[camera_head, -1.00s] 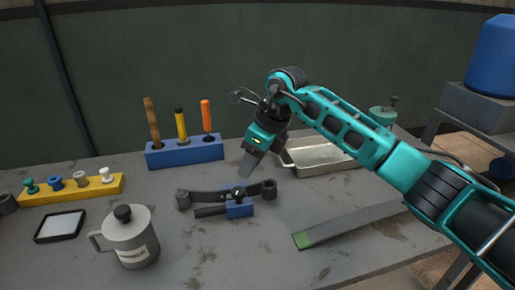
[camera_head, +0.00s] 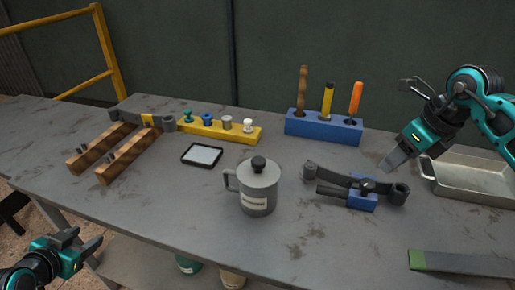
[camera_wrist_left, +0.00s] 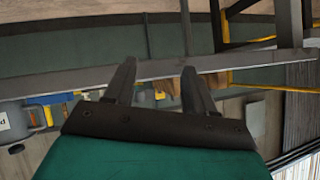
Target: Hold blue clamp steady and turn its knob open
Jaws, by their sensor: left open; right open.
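The blue clamp (camera_head: 362,200) lies on the workbench, around or against a dark curved leaf spring (camera_head: 330,178). Its small dark knob (camera_head: 368,186) shows on top. A dark bar or handle sticks out to its left. My right gripper (camera_head: 391,162) hangs above and behind the clamp's right part, pointing down, apart from it. It is open and looks empty. My left gripper (camera_head: 88,243) is low at the front left, off the bench's front edge, far from the clamp. It is open and empty, as the left wrist view (camera_wrist_left: 157,68) also shows.
A grey lidded mug (camera_head: 259,190) stands left of the clamp.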

